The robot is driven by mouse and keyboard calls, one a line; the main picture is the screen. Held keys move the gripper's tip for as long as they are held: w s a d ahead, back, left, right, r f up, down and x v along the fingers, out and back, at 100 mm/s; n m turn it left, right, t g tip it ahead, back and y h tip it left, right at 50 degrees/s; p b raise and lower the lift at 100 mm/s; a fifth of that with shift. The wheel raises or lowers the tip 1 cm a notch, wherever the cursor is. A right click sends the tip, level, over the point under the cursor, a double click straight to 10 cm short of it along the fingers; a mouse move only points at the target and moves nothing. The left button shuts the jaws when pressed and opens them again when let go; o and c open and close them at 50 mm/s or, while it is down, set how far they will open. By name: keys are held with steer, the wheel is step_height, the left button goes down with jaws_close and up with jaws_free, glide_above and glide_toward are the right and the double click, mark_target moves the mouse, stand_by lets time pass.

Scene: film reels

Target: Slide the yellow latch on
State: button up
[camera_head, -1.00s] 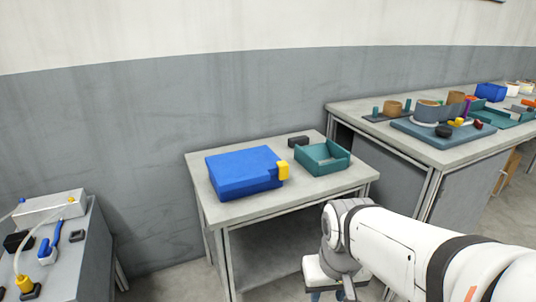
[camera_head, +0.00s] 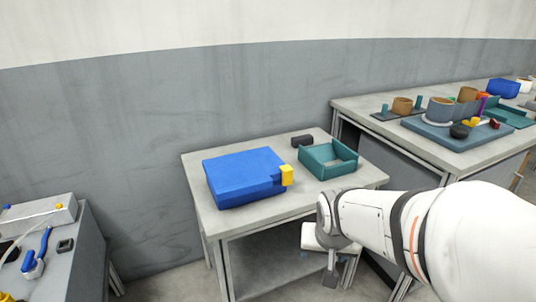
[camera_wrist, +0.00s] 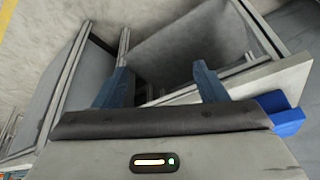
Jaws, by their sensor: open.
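The yellow latch (camera_head: 287,175) sits on the right front corner of a blue box (camera_head: 243,178). The box lies on the grey middle table (camera_head: 265,213). My gripper (camera_head: 330,276) hangs in front of this table's front edge, lower than its top and to the right of the latch, apart from it. In the wrist view my gripper (camera_wrist: 163,85) shows two blue fingers spread wide with nothing between them. A bit of blue (camera_wrist: 290,122), likely the box, shows at the right of the wrist view. The latch is not seen there.
A teal open tray (camera_head: 327,160) and a small black block (camera_head: 302,141) stand right of the box. A right-hand table (camera_head: 365,107) carries several parts. A left-hand table (camera_head: 85,262) holds a white case and tools. The table top in front of the box is bare.

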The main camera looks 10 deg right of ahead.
steer(key=shift+o, duration=0.8)
steer(key=w+d+f+m+t, duration=0.2)
steer(key=w+m+t, duration=0.3)
steer(key=w, duration=0.9)
steer(key=shift+w+d+t+b, duration=0.3)
steer(key=shift+w+d+t, duration=0.1)
steer(key=shift+t, duration=0.1)
steer(key=m+t+y, duration=0.6)
steer(key=m+t, duration=0.1)
glide_toward(289, 178)
steer(key=b+x, duration=0.1)
steer(key=x, duration=0.7)
steer(key=shift+w+a, duration=0.1)
steer(key=shift+w, duration=0.1)
steer(key=shift+c, duration=0.3)
steer(key=c, duration=1.3)
steer(key=shift+s, duration=0.1)
steer(key=shift+c, duration=0.2)
